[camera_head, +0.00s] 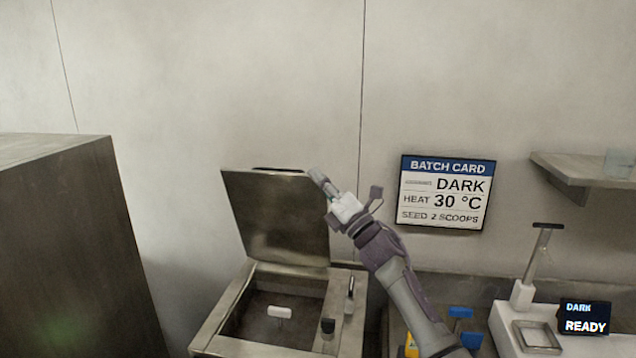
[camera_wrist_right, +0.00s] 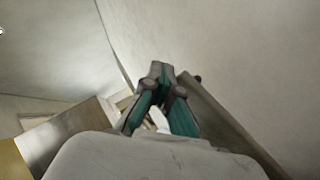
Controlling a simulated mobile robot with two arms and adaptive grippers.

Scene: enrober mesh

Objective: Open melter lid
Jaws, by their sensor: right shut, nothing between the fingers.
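The melter lid (camera_head: 275,215) stands raised, tilted back toward the wall above the steel melter (camera_head: 215,340). The melter's opening is uncovered, with a white-topped piece (camera_head: 279,312) inside. A dark bar shows along the lid's top edge. My right gripper (camera_head: 318,178) is shut and empty, at the upper right edge of the lid. I cannot tell whether it touches the lid. In the right wrist view the shut fingers (camera_wrist_right: 158,75) show beside the lid's edge (camera_wrist_right: 215,105). My left gripper is not in view.
A large steel cabinet (camera_head: 70,240) stands at the left. A batch card (camera_head: 445,193) hangs on the back wall, with a shelf (camera_head: 580,170) at the right. A white scale-like unit (camera_head: 510,335) and a READY display (camera_head: 585,317) stand at the lower right.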

